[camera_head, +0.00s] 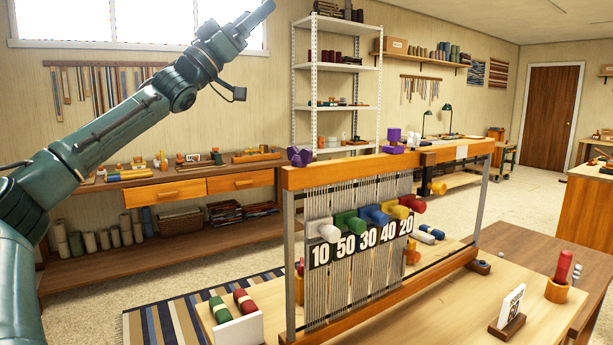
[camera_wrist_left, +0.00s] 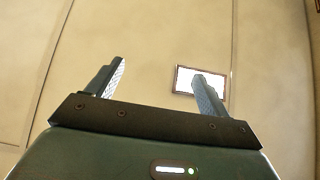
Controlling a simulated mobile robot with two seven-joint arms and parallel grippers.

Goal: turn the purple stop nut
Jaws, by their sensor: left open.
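Two purple parts sit on the loom's top wooden beam: a lobed purple piece (camera_head: 300,156) at the left end and a purple block on a purple base (camera_head: 393,141) further right. I cannot tell for certain which one is the stop nut. My left arm rises from the left edge, and its gripper (camera_head: 262,11) is high at the top, in front of the window, well away from both parts. In the left wrist view, my left gripper (camera_wrist_left: 160,70) has its fingers wide apart with nothing between them. My right gripper is not in view.
The loom (camera_head: 300,178) stands on a wooden table, with coloured pegs above a number strip (camera_head: 362,240). A card stand (camera_head: 508,313) and a red-handled tool in a wooden cup (camera_head: 557,290) stand at right. A white shelf rack (camera_head: 337,63) is behind. The wrist view faces a wall.

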